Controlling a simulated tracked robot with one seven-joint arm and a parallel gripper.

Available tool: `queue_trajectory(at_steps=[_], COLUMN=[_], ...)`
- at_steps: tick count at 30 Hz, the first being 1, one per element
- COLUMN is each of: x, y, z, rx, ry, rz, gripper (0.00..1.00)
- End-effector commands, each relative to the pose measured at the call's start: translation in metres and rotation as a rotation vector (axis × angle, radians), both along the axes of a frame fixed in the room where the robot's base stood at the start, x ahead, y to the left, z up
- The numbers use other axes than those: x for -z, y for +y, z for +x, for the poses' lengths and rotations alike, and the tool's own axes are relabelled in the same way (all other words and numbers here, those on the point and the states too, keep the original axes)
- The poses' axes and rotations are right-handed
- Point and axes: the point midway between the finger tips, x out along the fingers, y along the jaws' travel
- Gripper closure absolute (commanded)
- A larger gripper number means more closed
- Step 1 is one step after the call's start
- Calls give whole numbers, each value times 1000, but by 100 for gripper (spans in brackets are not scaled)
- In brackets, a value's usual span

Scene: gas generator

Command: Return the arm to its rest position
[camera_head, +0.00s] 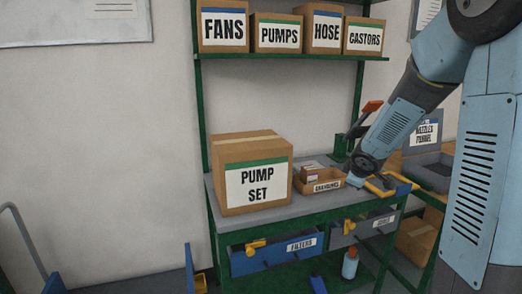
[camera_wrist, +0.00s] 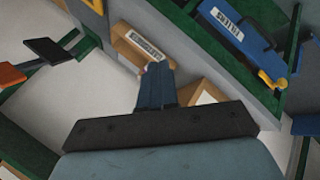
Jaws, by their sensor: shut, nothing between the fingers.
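My arm comes down from the upper right in the head view and reaches over the workbench. My gripper (camera_head: 355,182) is at its lower end, beside the small labelled cardboard tray (camera_head: 322,186). In the wrist view my gripper (camera_wrist: 158,68) has its two dark blue fingers together, with nothing seen between them. The tips overlap the edge of the small tray (camera_wrist: 135,48) in that view. I cannot tell whether they touch it.
The bench (camera_head: 290,210) carries a PUMP SET box (camera_head: 252,140) and a yellow-edged item (camera_head: 390,184). Below are a blue drawer (camera_head: 270,262) and a grey one (camera_head: 350,236). A green shelf (camera_head: 285,56) holds several labelled boxes. A wall lies behind.

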Motion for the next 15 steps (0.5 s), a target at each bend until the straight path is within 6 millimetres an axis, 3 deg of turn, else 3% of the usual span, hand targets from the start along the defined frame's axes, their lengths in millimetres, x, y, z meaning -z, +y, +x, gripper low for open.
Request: queue_trajectory(at_steps=[1,6,15], x=[-16,-54,-101], y=[-2,-7,-4], z=[-10,-47,-127], rx=[47,212,470], ry=[-14,-34,-35], rz=[6,52,188], gripper=[100,100,100])
